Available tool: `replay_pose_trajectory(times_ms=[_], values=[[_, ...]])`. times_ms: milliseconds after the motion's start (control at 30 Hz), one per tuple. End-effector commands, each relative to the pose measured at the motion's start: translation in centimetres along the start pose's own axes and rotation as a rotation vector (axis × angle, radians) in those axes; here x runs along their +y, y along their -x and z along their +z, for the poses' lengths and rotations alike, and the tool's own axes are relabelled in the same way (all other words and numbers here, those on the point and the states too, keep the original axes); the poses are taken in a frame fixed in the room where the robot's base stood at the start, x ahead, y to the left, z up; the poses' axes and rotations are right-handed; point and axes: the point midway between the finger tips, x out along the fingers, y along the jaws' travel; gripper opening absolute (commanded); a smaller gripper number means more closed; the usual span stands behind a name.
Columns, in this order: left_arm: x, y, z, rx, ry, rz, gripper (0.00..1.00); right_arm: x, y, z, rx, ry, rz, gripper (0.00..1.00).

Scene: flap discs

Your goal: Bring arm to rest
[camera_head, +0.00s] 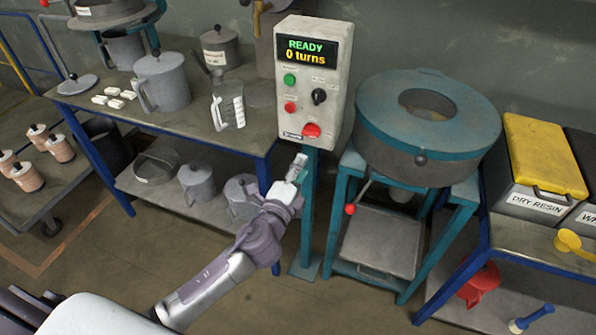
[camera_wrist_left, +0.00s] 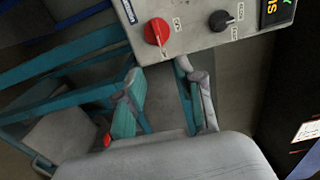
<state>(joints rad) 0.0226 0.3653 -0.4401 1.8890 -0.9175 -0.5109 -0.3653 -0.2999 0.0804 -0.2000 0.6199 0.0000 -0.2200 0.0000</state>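My left arm (camera_head: 215,280) reaches up from the bottom left in the head view. Its gripper (camera_head: 298,167) is just below the control box (camera_head: 318,75), in front of the teal post. In the left wrist view the two fingers of this gripper (camera_wrist_left: 162,80) stand apart with nothing between them. The box's red knob (camera_wrist_left: 157,32) and black knob (camera_wrist_left: 221,20) show just beyond the fingertips, apart from them. The box display reads "READY" and "0 turns". My right gripper is in neither view.
A teal round mixer (camera_head: 430,145) on a stand is right of the box. A table (camera_head: 185,118) with pots and a clear jug (camera_head: 230,108) is on the left. A yellow-lidded resin bin (camera_head: 545,155) is at the right. Floor is open below my left arm.

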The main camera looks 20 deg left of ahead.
Motion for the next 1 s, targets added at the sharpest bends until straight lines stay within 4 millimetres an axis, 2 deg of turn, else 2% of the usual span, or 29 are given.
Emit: replay_pose_trajectory(times_ms=[167,567,667,767,833,967,1000], values=[[0.0,0.9,0.0,0.000,-0.001,0.000,0.38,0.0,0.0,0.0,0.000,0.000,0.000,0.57],[0.0,0.9,0.0,0.000,-0.001,0.000,0.38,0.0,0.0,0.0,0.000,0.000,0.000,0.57],[0.5,0.8,0.1,-0.002,0.004,0.011,0.38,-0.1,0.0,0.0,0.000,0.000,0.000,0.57],[3.3,0.8,0.5,-0.010,0.035,0.069,0.38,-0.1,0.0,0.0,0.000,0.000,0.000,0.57],[6.9,1.0,1.0,-0.024,0.081,0.145,0.38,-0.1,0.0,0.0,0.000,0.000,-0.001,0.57],[16.2,2.7,2.4,-0.074,0.211,0.336,0.38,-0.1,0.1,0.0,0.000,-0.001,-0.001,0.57],[19.1,3.7,2.8,-0.096,0.257,0.397,0.38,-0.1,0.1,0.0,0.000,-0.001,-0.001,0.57]])
